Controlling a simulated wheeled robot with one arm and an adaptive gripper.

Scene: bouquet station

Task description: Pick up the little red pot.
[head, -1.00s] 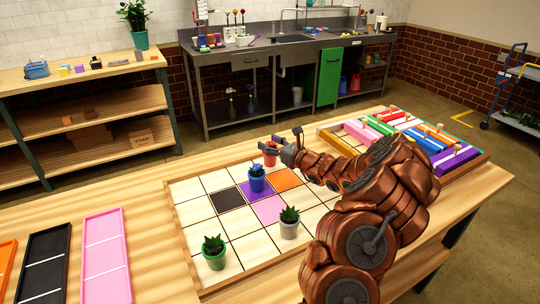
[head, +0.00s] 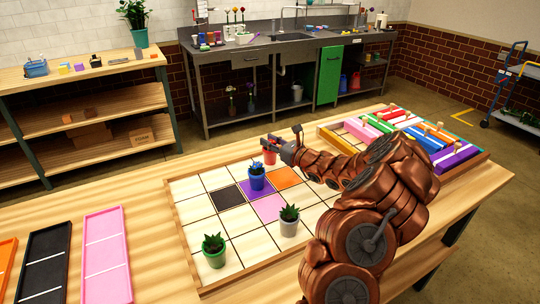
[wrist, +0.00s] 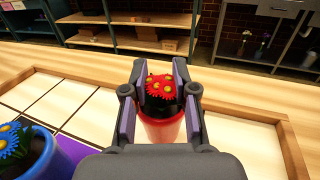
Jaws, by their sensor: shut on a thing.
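The little red pot (head: 269,157) stands at the far edge of the tiled tray (head: 199,211). In the wrist view the red pot (wrist: 163,130) holds red flowers with yellow centres and sits between my fingers. My gripper (head: 272,145) is shut on it; the gripper also shows in the wrist view (wrist: 160,88). The fingers hide part of the pot's upper sides. I cannot tell whether its base touches the tray.
A blue pot with blue flowers (head: 257,178) stands just nearer than the red pot. A white pot (head: 289,222) and a green pot (head: 215,253) hold succulents. A tray of coloured blocks (head: 466,158) lies to the right.

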